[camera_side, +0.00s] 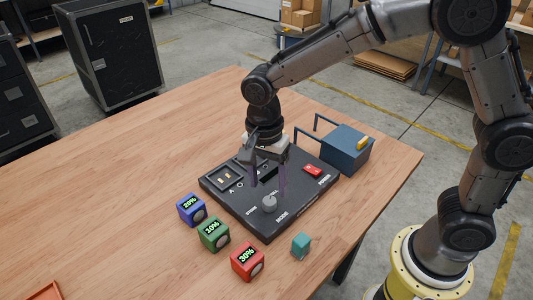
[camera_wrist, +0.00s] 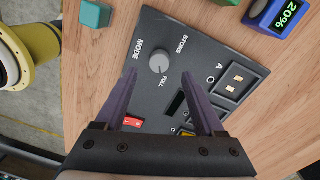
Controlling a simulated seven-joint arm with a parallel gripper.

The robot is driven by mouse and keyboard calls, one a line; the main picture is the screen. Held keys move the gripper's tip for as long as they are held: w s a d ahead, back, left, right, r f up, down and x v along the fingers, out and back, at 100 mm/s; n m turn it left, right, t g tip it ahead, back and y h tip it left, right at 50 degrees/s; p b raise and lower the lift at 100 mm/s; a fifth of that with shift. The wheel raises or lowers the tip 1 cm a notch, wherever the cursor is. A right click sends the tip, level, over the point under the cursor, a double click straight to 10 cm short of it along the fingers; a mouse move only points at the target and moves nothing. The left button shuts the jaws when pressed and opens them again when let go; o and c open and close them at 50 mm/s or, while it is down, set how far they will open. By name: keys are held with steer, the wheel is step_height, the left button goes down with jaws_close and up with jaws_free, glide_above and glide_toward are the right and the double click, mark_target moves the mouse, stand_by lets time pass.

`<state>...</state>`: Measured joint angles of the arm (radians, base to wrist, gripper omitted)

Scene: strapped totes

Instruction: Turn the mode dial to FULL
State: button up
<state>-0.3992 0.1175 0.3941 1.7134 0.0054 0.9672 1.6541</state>
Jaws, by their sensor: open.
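The mode dial (camera_side: 269,203) is a grey round knob near the front of a black panel (camera_side: 240,210). In the wrist view the dial (camera_wrist: 159,62) has "MODE" beside it, with "STORE" and "FULL" printed around it. I cannot tell which label its pointer faces. My gripper (camera_side: 268,190) hangs over the panel behind the dial. In the wrist view my gripper (camera_wrist: 163,72) has its purple fingers spread wide and empty, with the dial just beyond and between the tips. I cannot tell the height of the tips.
The panel has a red switch (camera_side: 313,170) and a slot marked A (camera_side: 226,176). Blue (camera_side: 191,209), green (camera_side: 213,234) and red (camera_side: 247,261) percent-marked cubes and a teal cube (camera_side: 301,245) stand in front. A blue box (camera_side: 346,148) is behind right.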

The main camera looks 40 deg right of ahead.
mark_target(266, 199)
step_height(266, 199, up, 9)
steer(key=shift+w, duration=0.2)
stand_by(0.3)
steer(key=s+d+r+t, duration=0.4)
steer(key=s+d+r, duration=0.5)
steer(key=d, duration=0.2)
steer(key=s+d+f+n+t, duration=0.1)
steer(key=s+f+n, duration=0.2)
steer(key=n, duration=0.4)
steer(key=s+d+f+n+t, duration=0.1)
steer(key=s+d+f+n, duration=0.1)
steer(key=s+n, duration=0.4)
steer(key=shift+s+d+f+n, duration=0.2)
steer(key=shift+d+f+n, duration=0.1)
steer(key=shift+f+n, duration=0.45)
